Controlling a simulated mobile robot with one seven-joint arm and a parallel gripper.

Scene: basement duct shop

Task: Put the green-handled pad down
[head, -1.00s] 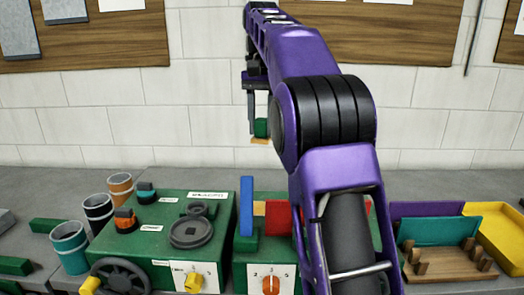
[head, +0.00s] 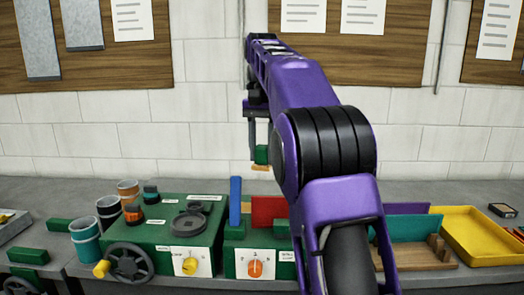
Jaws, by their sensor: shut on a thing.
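The green-handled pad (head: 262,154) is a small green block with a thin tan layer below it. It hangs in front of the white wall, above the bench. My gripper (head: 256,144) is shut on the pad, with a dark finger showing at its left. My purple arm hides the right side of the gripper and perhaps part of the pad. The pad appears clear of everything below it.
Below stand a green box (head: 150,240) with knobs and a handwheel, a blue upright (head: 235,200) and a red panel (head: 268,210). Cups stand left. A teal panel (head: 405,228), wooden rack (head: 425,254) and yellow tray (head: 487,240) are right. My arm hides the bench's middle.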

